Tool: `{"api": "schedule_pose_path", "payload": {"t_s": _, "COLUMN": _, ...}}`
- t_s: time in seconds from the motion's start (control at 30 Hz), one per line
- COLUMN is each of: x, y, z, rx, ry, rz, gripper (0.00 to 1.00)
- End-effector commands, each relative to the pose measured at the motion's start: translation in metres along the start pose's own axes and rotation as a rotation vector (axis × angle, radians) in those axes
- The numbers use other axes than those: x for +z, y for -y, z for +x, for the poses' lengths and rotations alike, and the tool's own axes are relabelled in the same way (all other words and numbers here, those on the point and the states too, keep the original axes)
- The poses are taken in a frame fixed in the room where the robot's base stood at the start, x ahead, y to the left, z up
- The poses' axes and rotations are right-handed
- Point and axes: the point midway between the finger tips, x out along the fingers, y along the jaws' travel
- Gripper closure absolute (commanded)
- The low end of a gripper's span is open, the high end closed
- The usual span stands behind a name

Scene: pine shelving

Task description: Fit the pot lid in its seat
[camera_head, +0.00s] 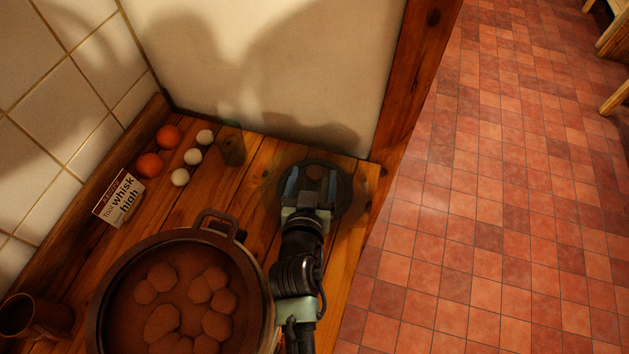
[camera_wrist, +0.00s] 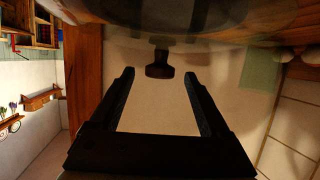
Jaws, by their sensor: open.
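The pot lid (camera_head: 343,198) is a dark, glassy round disc at the right end of the wooden counter, partly hidden under my gripper. In the wrist view the lid (camera_wrist: 190,14) fills the top edge, and its dark knob (camera_wrist: 158,64) points toward my fingers. My gripper (camera_head: 313,182) is over the lid in the head view. In the wrist view my gripper (camera_wrist: 160,76) is open, with the knob just beyond and between the fingertips, not clamped. The open pot (camera_head: 97,312) stands at lower left, full of brown stew with several lumps.
The pot's loop handle (camera_head: 216,219) points toward the wall. Two orange balls (camera_head: 149,165), three white eggs (camera_head: 192,156), a greenish cup (camera_head: 232,149) and a printed card (camera_head: 119,197) sit at the back. A mug (camera_head: 32,318) is at lower left. The counter ends right of the lid.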

Motion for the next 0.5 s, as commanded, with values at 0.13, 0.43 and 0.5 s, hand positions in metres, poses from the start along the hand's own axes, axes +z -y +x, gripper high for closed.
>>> {"api": "schedule_pose_path", "payload": {"t_s": 0.13, "x": 0.0, "y": 0.0, "z": 0.007, "rx": 0.001, "ry": 0.0, "rz": 0.001, "gripper": 0.2}}
{"api": "schedule_pose_path", "payload": {"t_s": 0.43, "x": -0.001, "y": -0.001, "z": 0.042, "rx": 0.002, "ry": -0.002, "rz": 0.0, "gripper": 0.2}}
{"api": "schedule_pose_path", "payload": {"t_s": 0.5, "x": -0.001, "y": -0.001, "z": 0.049, "rx": 0.002, "ry": -0.001, "rz": 0.0, "gripper": 0.2}}
